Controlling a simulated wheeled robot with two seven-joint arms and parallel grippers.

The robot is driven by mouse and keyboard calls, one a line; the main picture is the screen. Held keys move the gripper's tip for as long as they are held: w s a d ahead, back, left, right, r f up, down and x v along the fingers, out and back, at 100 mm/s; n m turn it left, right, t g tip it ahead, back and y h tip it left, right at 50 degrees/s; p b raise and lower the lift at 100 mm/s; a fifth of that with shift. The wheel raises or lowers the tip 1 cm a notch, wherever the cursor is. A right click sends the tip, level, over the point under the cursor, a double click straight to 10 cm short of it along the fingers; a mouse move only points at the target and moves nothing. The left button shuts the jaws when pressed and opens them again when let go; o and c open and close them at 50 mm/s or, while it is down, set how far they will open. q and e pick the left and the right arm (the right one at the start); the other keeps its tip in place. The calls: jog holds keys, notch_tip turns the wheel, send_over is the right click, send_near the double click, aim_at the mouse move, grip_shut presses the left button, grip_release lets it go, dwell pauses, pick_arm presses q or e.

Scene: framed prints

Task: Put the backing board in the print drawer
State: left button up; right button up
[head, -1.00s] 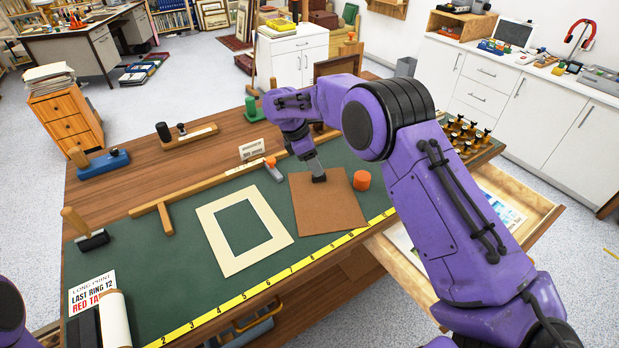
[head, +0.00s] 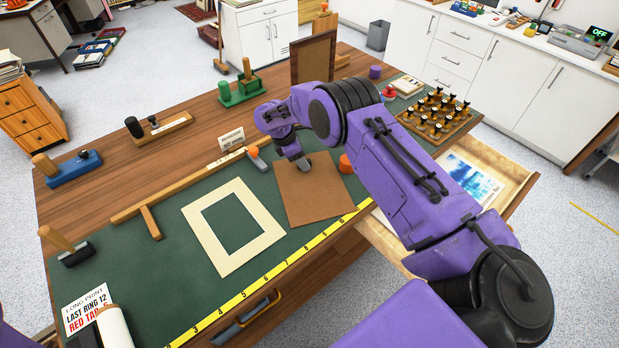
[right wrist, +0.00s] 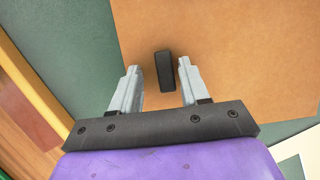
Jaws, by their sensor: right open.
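The backing board (head: 312,198) is a flat brown sheet lying on the green cutting mat, beside the cream window mat. A small black block (right wrist: 165,71) stands up from its face. My right gripper (right wrist: 158,66) is open above the board, its fingertips to either side of the block's near end, with gaps showing; it is not holding it. In the head view my right gripper (head: 302,163) is at the board's far part, mostly hidden by its wrist. The print drawer (head: 385,243) is pulled open at the table's right, with a blue print inside, partly behind my right arm. My left gripper is out of view.
An orange cylinder (head: 346,163) stands right beside the board. The cream window mat (head: 267,233) lies to its left, and a wooden T-square (head: 178,187) runs behind. A yellow ruler (head: 262,282) edges the mat. A pegged wooden tray (head: 437,116) stands near the drawer.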

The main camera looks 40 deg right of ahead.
jog(key=shift+s+r, duration=0.15)
jog(key=shift+s, duration=0.3)
grip_shut()
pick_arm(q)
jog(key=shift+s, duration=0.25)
